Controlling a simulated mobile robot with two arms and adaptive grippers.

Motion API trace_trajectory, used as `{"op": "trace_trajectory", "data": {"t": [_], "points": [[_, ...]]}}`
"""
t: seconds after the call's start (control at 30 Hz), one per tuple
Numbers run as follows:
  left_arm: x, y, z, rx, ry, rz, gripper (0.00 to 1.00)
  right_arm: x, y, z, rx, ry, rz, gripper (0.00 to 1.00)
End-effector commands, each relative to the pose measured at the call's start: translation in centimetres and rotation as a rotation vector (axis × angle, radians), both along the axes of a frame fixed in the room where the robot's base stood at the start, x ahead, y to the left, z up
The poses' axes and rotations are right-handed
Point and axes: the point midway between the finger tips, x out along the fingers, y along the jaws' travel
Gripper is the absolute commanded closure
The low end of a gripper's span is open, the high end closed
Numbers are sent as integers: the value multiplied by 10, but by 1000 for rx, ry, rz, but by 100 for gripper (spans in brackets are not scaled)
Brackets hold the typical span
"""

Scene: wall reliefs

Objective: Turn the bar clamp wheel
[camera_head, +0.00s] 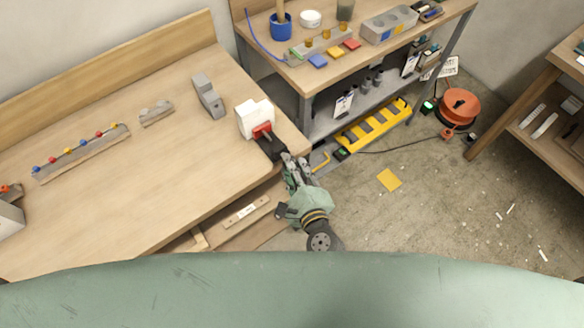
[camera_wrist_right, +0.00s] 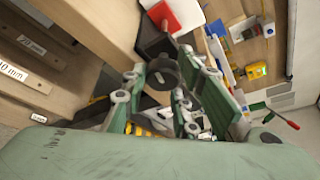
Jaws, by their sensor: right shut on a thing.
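The bar clamp (camera_head: 263,134), red and black, sits at the right end of the wooden workbench, against a white block (camera_head: 254,116). Its black body and red part (camera_wrist_right: 158,14) also show in the right wrist view. The round dark clamp wheel (camera_wrist_right: 163,72) is between the fingers of my right gripper (camera_wrist_right: 165,88). In the head view my right gripper (camera_head: 293,168) reaches the clamp from the front right, just off the bench edge, and hides most of the wheel. It is shut on the wheel. My left gripper is not in view.
A shelf unit (camera_head: 300,75) stands close behind my right gripper. An orange cable reel (camera_head: 459,107) is on the floor. The bench's middle is clear.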

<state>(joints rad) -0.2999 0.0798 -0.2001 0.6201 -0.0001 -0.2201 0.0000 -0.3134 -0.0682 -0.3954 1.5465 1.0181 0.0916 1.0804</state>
Motion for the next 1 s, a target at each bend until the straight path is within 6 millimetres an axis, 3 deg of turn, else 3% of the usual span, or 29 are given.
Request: {"op": "trace_trajectory", "data": {"t": [0.03,0.2,0.23,0.37,1.0], "points": [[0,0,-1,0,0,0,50,-6,2,-9,-3,20,10,99],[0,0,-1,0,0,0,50,-7,3,-10,-3,20,12,99],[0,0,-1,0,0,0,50,-7,3,-10,-3,20,12,71],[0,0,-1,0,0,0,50,-6,2,-9,-4,18,10,60],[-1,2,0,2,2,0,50,-8,-1,-3,-4,8,4,60]]}}
